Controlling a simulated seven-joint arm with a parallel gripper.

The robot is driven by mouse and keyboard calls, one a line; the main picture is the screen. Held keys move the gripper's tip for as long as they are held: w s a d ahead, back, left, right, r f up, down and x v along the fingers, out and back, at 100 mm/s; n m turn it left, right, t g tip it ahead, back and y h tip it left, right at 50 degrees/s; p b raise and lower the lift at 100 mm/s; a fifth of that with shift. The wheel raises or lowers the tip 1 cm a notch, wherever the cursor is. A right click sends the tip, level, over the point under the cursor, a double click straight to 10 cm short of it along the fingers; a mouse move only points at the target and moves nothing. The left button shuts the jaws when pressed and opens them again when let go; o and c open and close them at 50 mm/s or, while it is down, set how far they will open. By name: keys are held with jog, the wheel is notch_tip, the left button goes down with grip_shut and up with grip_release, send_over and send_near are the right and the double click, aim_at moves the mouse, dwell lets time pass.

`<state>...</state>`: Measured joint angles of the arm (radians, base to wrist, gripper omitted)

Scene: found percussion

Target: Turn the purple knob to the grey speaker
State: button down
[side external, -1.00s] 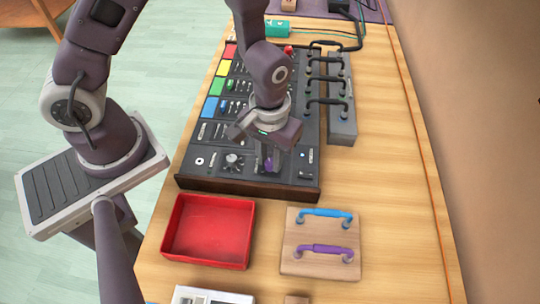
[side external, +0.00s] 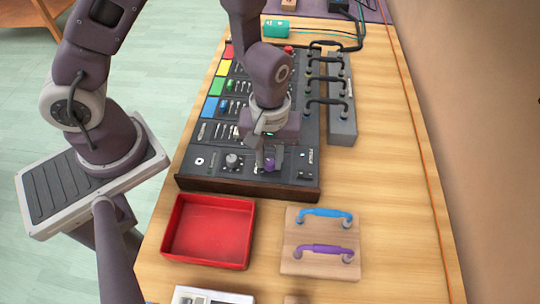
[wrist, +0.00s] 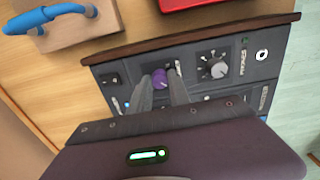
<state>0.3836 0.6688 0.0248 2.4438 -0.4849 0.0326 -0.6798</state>
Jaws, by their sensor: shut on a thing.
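The purple knob (side external: 270,164) sits on the front part of the dark control panel (side external: 215,172). In the wrist view, the purple knob (wrist: 159,78) is between the two fingers of my gripper (wrist: 160,86). The gripper is shut on it, with a finger on each side. In the side view, my gripper (side external: 268,158) points down at the panel and hides part of the knob. The fingers hide most of the markings around the knob, and I cannot make out a grey speaker mark. I cannot tell which mark the knob points to.
A grey knob (wrist: 218,70) is beside the purple one on the panel. A red tray (side external: 210,263) and a wooden block (side external: 300,267) with blue and purple handles lie in front. A grey block (side external: 342,128) with black handles stands right of the panel. Bare table lies farther right.

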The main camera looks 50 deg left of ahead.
aim_at(270, 161)
jog(key=c, duration=1.2)
grip_release()
jog(key=shift+c, duration=0.2)
notch_tip(270, 161, up, 7)
jog(key=shift+r, duration=0.2)
notch_tip(270, 161, up, 12)
jog(key=s+a+m+t+h, duration=0.2)
jog(key=a+m, duration=0.1)
jog(key=m, duration=0.1)
jog(key=s+a+r+m+t+y, duration=0.2)
jog(key=s+a+r+m+t, duration=0.1)
jog(key=s+a+r+m, duration=0.2)
jog(key=s+a+r, duration=0.1)
jog(key=s+r, duration=0.1)
jog(key=s, duration=0.1)
jog(key=shift+s+a+r+t, duration=0.2)
jog(key=shift+s+r+t, duration=0.1)
